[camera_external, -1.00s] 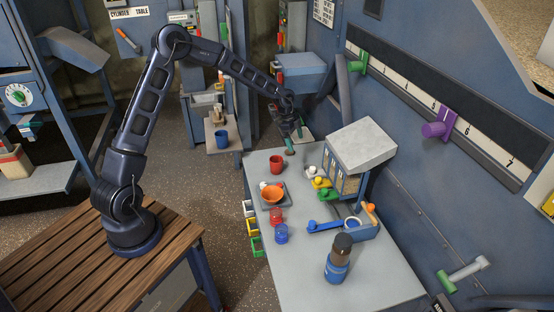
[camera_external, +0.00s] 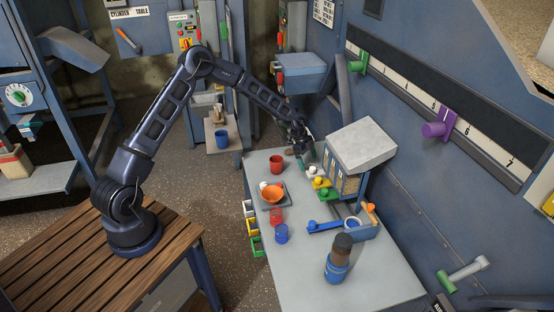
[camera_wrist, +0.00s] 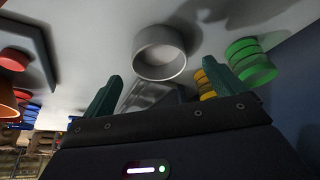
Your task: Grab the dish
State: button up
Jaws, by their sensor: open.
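A pale round dish (camera_wrist: 160,54) lies ahead of my gripper (camera_wrist: 162,70) in the wrist view, between and beyond the two dark green fingertips. My gripper is open, with nothing between its fingers. In the external view my gripper (camera_external: 303,160) is low over the far part of the table, left of the grey-topped box. A small white item (camera_external: 312,170) close by it may be the same dish, too small to be sure. An orange bowl (camera_external: 273,194) sits on a grey tray (camera_external: 286,204) nearer the camera.
Yellow (camera_external: 320,183) and green (camera_external: 328,194) pieces stand close to the grey-topped box (camera_external: 362,145). A red cup (camera_external: 276,165) stands left of my gripper.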

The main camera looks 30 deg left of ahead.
jog(key=x, duration=0.5)
jog(key=c, duration=1)
jog(key=shift+c, duration=0.2)
